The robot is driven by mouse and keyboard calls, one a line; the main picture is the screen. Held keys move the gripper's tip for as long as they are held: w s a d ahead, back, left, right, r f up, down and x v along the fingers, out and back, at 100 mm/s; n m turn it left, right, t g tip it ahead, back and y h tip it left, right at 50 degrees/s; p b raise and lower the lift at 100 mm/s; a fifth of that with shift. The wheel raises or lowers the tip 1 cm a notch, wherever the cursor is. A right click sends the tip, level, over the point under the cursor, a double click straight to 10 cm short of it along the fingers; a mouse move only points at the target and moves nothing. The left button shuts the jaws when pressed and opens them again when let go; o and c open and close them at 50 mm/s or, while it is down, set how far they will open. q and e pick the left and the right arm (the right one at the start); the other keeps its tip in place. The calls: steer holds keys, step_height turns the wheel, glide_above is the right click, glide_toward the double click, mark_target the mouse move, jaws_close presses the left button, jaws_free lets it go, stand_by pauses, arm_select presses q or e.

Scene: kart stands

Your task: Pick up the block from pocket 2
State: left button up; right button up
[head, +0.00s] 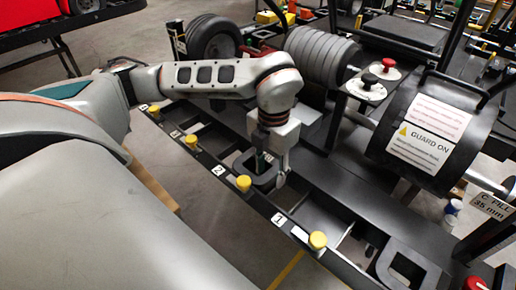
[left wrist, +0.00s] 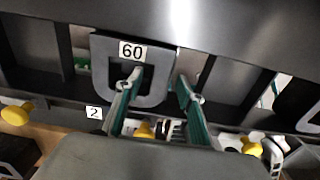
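In the head view, the block (head: 240,168) lies under my left gripper (head: 271,168), near the "2" label (head: 218,170). In the left wrist view, my left gripper (left wrist: 160,80) has its fingers apart. One finger overlaps the block's opening and the other is just beyond its right side. Contact cannot be told. My right gripper is not in view.
Yellow knobs (head: 243,183) line the front of the dark rail. Another dark block with an opening (head: 385,262) lies at the lower right. A black drum with a "GUARD ON" sign (head: 419,150) and a grey ribbed roller (head: 318,58) stand behind the rail.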

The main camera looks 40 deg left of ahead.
arm_select(q)
jaws_close()
steer(key=shift+r, duration=0.2)
